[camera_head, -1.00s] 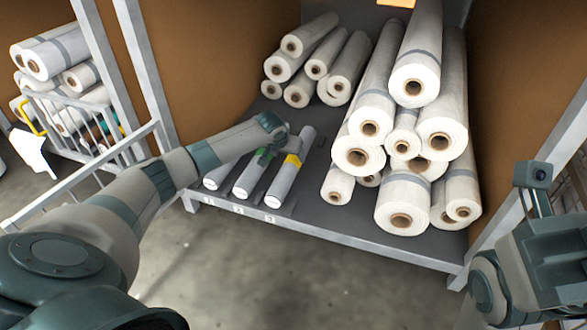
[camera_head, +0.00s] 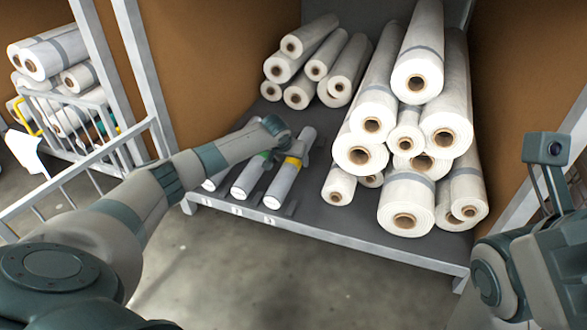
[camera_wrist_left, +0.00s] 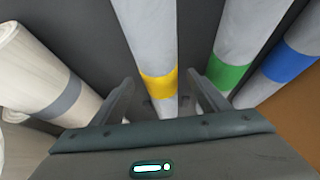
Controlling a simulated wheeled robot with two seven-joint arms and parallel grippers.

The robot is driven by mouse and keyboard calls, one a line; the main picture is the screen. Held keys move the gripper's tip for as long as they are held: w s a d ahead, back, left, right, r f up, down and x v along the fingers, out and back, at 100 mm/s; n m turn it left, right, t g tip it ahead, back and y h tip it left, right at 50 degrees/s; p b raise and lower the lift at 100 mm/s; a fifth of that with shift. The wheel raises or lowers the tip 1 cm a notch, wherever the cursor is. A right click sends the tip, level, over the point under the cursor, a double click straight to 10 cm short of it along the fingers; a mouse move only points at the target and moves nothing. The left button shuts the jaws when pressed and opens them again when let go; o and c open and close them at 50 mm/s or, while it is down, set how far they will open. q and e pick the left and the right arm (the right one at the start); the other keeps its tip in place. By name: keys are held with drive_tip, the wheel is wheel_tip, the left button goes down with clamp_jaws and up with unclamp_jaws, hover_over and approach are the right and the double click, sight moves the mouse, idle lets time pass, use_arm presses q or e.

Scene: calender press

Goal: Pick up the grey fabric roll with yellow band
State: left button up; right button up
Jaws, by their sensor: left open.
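The grey fabric roll with yellow band (camera_head: 280,187) lies on the rack's low shelf, rightmost in a row of three banded rolls. My left gripper (camera_head: 291,150) is over it near the yellow band. In the left wrist view the roll (camera_wrist_left: 147,35) runs between the two open fingers (camera_wrist_left: 163,95), one on each side of the yellow band. The fingers show no clear contact with it.
A green-banded roll (camera_head: 250,178) lies left of it, and a blue-banded roll (camera_wrist_left: 290,60) beyond that. A pile of white rolls (camera_head: 408,190) stands close on the right. The shelf's front edge (camera_head: 330,240) and a side rail (camera_head: 70,180) border the area.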

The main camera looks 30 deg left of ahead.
use_arm(q)
drive_tip(key=shift+b+x, duration=0.6)
drive_tip(key=shift+x, duration=0.5)
drive_tip(key=shift+r, duration=0.1)
drive_tip(key=c, duration=1.5)
drive_tip(key=shift+o, duration=0.2)
drive_tip(key=shift+r, duration=0.1)
drive_tip(key=shift+w+r, duration=0.1)
